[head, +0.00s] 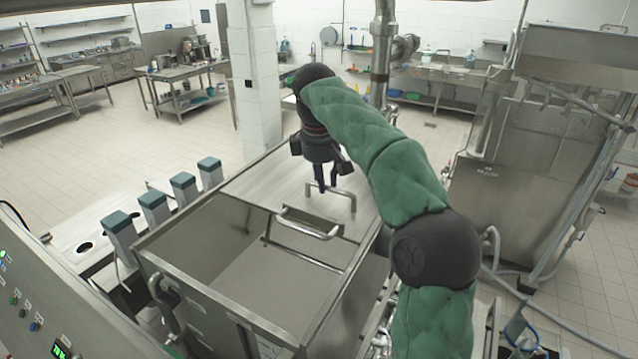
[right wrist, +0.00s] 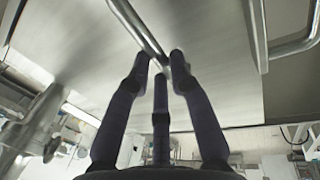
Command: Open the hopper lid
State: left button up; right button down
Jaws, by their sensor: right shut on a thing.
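The steel hopper (head: 215,305) stands in the middle of the head view. Its near part is uncovered and shows a pale grey inside; the flat steel lid (head: 262,182) covers the far part. A bar handle (head: 348,194) stands on the lid, and a second bar handle (head: 308,229) sits nearer, by the opening. My right gripper (head: 327,188) points down and is shut on the farther lid handle. In the right wrist view the handle bar (right wrist: 138,28) runs between the fingertips (right wrist: 160,62). My left gripper is not in view.
Several grey boxes with green tops (head: 183,186) stand left of the hopper. A control panel (head: 60,310) fills the lower left. A white pillar (head: 256,85) rises behind the hopper. A large steel machine (head: 520,190) stands at the right. Tiled floor lies clear at the back left.

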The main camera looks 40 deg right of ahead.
jog(key=shift+a+r, duration=0.15)
jog(key=c, duration=1.2)
grip_release()
jog(key=shift+c, duration=0.2)
jog(key=shift+o, duration=0.6)
jog(key=shift+s, duration=0.2)
jog(key=shift+w+a+r, duration=0.1)
jog(key=shift+w+r, duration=0.05)
jog(key=shift+r, duration=0.3)
notch_tip(320, 180, up, 6)
jog(key=a, duration=0.1)
jog(key=shift+s+a+r, duration=0.15)
jog(key=shift+s+r, duration=0.05)
jog(key=shift+s, duration=0.1)
